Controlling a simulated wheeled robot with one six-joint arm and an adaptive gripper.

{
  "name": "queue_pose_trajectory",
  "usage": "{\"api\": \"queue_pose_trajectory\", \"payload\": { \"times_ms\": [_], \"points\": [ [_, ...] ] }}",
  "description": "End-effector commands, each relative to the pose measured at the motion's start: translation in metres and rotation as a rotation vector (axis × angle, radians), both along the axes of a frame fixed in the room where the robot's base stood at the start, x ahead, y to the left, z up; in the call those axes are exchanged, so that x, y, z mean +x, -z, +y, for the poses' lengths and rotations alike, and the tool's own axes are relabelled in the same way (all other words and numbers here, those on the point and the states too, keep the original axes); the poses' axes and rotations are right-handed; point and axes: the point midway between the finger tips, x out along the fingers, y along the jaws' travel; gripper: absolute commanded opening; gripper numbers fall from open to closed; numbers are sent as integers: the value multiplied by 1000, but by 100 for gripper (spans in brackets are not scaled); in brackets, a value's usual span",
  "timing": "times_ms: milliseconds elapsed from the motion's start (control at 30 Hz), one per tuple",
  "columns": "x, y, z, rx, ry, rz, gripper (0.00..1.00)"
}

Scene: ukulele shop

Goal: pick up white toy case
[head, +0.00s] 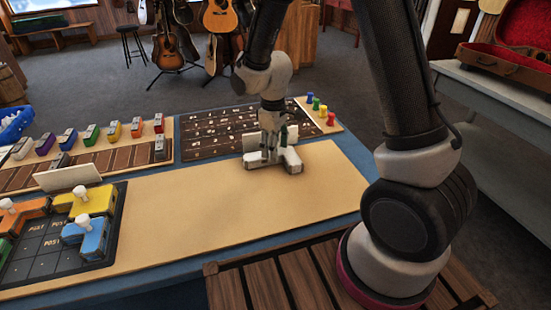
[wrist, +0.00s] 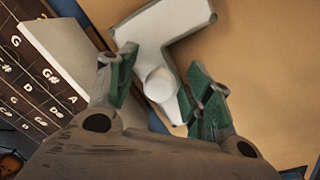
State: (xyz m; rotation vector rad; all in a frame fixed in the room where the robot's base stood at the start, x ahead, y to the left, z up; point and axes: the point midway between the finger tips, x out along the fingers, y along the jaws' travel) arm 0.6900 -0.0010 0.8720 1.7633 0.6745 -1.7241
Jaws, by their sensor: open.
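The white toy case (head: 292,158) is an L-shaped block with a round white knob, lying on the tan board (head: 215,205) under my gripper (head: 270,152). In the wrist view, the case (wrist: 180,20) shows below the jaws, with its knob (wrist: 160,83) between the two green-padded fingers. My gripper (wrist: 162,72) is open, with one finger on each side of the knob. I cannot tell whether either finger touches the case. In the head view, my gripper hides part of it.
A blank white card (head: 251,138) stands beside the case, near the fretboard-patterned panel (head: 205,125). Coloured pegs (head: 316,103) stand at the back right. A black slotted tray (head: 55,240) with coloured L-blocks is at the left. The tan board's middle is clear.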

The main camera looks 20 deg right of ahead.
Motion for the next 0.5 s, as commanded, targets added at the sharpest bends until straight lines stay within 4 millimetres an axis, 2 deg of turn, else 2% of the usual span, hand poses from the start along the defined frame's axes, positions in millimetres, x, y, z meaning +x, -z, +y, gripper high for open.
{"api": "queue_pose_trajectory", "payload": {
  "times_ms": [33,300,500],
  "points": [
    [0,0,0,0,0,0,48],
    [0,0,0,0,0,0,0],
    [0,-1,0,0,0,0,0]
  ]
}}
